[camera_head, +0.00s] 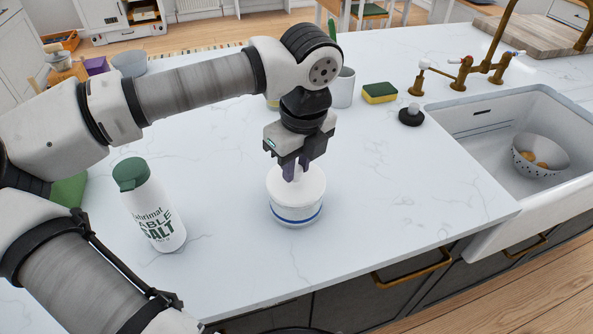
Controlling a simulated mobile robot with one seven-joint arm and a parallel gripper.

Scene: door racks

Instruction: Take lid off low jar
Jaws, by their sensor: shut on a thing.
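The low jar (295,212) is a short round white container with a blue band, standing on the marble counter. Its white lid (312,189) is at the top of the jar; I cannot tell whether there is a gap between them. My gripper (295,175) points down from above, with its dark fingers shut on the lid's middle. The exact grip point is partly hidden by the fingers.
A white salt bottle (152,207) with a green cap stands left of the jar. A sponge (379,92), a dark round scrubber (411,116) and a white cup (343,88) are behind. The sink (470,125) holds a colander (540,152). Counter right of the jar is clear.

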